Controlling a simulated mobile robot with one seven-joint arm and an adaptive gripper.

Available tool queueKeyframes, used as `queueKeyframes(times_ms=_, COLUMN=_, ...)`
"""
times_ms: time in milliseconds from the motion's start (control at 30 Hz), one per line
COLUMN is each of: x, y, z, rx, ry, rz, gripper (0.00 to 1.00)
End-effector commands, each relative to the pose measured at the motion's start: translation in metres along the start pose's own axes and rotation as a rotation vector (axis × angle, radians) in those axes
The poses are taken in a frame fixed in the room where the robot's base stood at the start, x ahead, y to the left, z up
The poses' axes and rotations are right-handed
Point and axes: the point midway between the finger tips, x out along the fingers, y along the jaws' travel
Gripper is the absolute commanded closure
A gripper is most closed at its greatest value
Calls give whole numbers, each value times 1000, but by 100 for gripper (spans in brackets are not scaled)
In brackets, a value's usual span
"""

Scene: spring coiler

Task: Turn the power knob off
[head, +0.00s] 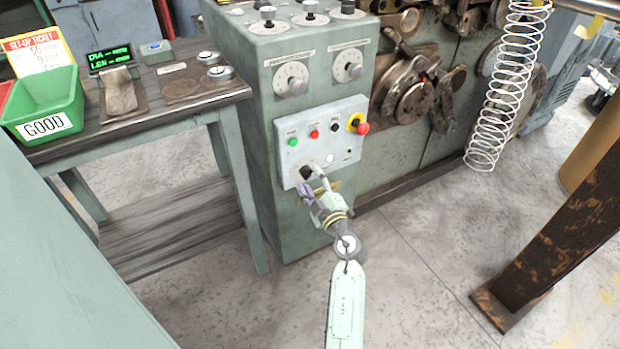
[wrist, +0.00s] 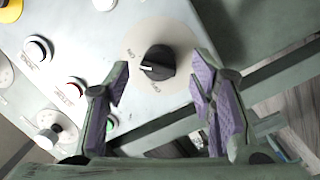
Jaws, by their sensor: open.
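The power knob (wrist: 157,62) is a black knob with a white pointer line on a round beige plate (wrist: 184,42). In the head view the knob (head: 306,172) sits at the lower left of the grey control panel (head: 348,108). My gripper (wrist: 160,70) is open, with one purple-padded finger on each side of the knob in the picture. I cannot tell whether they touch it. In the head view my gripper (head: 314,184) is just in front of the panel's lower part.
A green button (head: 293,142), a red button (head: 314,134), a black button (head: 334,128) and a red-and-yellow stop button (head: 360,124) are above the knob. A wooden bench with a green bin (head: 45,105) stands left. A rusty post (head: 560,235) stands right.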

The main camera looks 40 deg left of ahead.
Motion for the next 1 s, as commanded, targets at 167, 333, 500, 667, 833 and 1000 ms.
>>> queueKeyframes(times_ms=167, x=14, y=0, z=0, rx=-1, ry=0, rz=1, gripper=50)
queueKeyframes(times_ms=333, x=16, y=0, z=0, rx=-1, ry=-1, rz=0, gripper=50)
queueKeyframes(times_ms=500, x=16, y=0, z=0, rx=-1, ry=-1, rz=1, gripper=53)
queueKeyframes(times_ms=667, x=16, y=0, z=0, rx=-1, ry=-1, rz=1, gripper=63)
queueKeyframes(times_ms=833, x=16, y=0, z=0, rx=-1, ry=-1, rz=1, gripper=75)
queueKeyframes(times_ms=1000, x=16, y=0, z=0, rx=0, ry=-1, rz=0, gripper=86)
